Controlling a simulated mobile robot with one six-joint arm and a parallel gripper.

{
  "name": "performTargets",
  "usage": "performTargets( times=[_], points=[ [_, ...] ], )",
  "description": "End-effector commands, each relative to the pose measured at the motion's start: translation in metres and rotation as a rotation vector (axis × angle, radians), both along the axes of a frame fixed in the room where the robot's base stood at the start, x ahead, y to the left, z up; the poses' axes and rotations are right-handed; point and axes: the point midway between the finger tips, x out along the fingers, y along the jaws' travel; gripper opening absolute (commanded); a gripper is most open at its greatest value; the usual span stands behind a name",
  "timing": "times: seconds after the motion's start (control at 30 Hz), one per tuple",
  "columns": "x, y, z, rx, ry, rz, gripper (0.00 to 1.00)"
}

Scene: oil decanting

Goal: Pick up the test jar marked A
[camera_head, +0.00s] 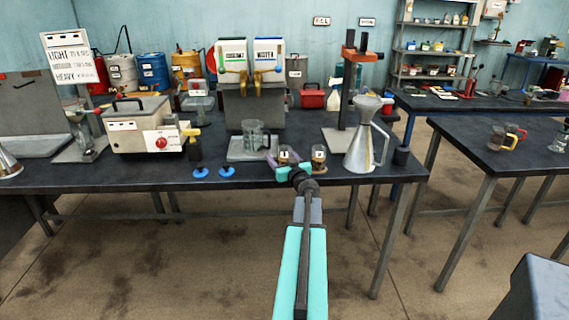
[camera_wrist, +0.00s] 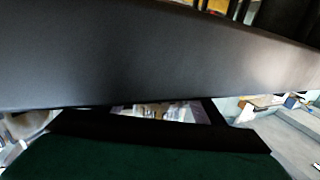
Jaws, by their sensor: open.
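Two small jars with dark brown contents and pale labels stand side by side near the front edge of the dark workbench (camera_head: 225,178): a left jar (camera_head: 284,154) and a right jar (camera_head: 319,155). The label letters are too small to read, so I cannot tell which is A. My gripper (camera_head: 289,164) is open at the bench edge, right in front of the jars, and overlaps their lower parts. I cannot tell whether it touches either jar. The wrist view is mostly filled by a dark bar and a green surface, and no jar can be made out there.
A clear jug (camera_head: 256,137) stands under the dispenser to the left. A metal pitcher with a funnel (camera_head: 361,147) and a red-topped stand (camera_head: 344,110) are close on the right.

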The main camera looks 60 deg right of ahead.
Motion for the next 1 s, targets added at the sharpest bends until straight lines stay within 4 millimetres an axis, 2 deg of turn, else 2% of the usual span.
performTargets(
  times=[0.5, 0.57, 0.8, 1.0],
  points=[
    [-0.0006, -0.0004, -0.0002, 0.000, 0.000, -0.001, 0.63],
    [-0.0007, -0.0003, -0.0002, 0.000, 0.000, -0.001, 0.57],
    [-0.0010, -0.0005, -0.0002, 0.000, 0.000, -0.001, 0.16],
    [-0.0010, -0.0005, 0.0002, 0.000, 0.000, -0.001, 0.15]
  ],
)
